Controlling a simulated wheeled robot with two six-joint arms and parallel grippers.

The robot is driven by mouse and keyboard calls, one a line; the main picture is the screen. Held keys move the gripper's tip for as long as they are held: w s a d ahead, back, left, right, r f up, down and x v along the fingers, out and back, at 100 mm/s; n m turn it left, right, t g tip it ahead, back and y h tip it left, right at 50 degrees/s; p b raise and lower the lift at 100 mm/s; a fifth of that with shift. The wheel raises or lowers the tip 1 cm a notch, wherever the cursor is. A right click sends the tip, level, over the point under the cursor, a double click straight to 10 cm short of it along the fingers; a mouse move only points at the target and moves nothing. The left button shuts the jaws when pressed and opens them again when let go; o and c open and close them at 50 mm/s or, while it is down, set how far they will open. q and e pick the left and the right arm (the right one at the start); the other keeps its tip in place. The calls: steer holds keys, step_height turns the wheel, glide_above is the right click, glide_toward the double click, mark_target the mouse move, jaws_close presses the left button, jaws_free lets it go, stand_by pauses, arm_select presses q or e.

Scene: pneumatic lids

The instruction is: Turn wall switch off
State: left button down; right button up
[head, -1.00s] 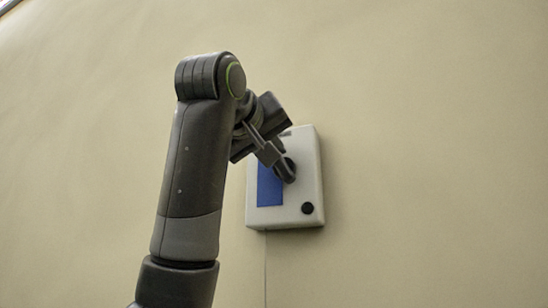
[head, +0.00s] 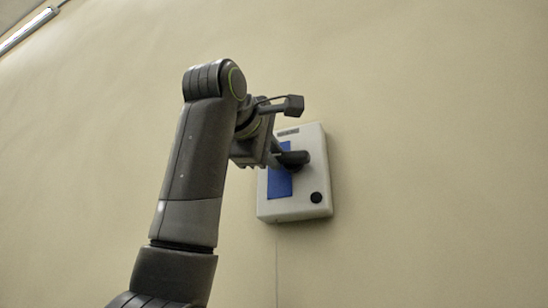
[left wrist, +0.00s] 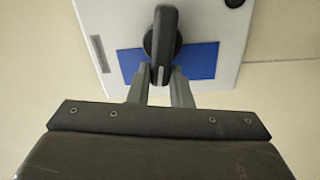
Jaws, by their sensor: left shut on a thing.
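The wall switch is a white box (head: 316,178) on the wall, with a blue panel (head: 279,184) and a black turning handle (head: 296,158). In the head view the handle lies roughly level across the box. In the left wrist view the handle (left wrist: 163,35) stands out in front of the blue panel (left wrist: 200,61). My left gripper (head: 278,156) is at the box, with its two fingers (left wrist: 160,88) on either side of the handle's end, shut on it. The gripper hides part of the box's left side in the head view. My right gripper is not in view.
A small round black button (head: 316,198) sits at the box's lower right. A thin line runs down the wall (head: 420,180) below the box. A light tube (head: 28,30) shows at the upper left.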

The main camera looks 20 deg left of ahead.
arm_select(q)
steer(key=shift+f+n+b, duration=0.35)
steer(key=shift+n+b, duration=0.05)
steer(key=shift+n, duration=0.6)
steer(key=c, duration=1.3)
jaws_free()
steer(key=shift+a, duration=0.1)
steer(key=shift+s, duration=0.15)
steer(key=s+b, duration=0.1)
steer(key=s, duration=0.4)
steer(key=s+b, duration=0.2)
steer(key=s, duration=0.4)
steer(key=s+b, duration=0.2)
steer(key=s, duration=0.4)
steer(key=shift+s+a, duration=0.1)
steer(key=shift+a, duration=0.15)
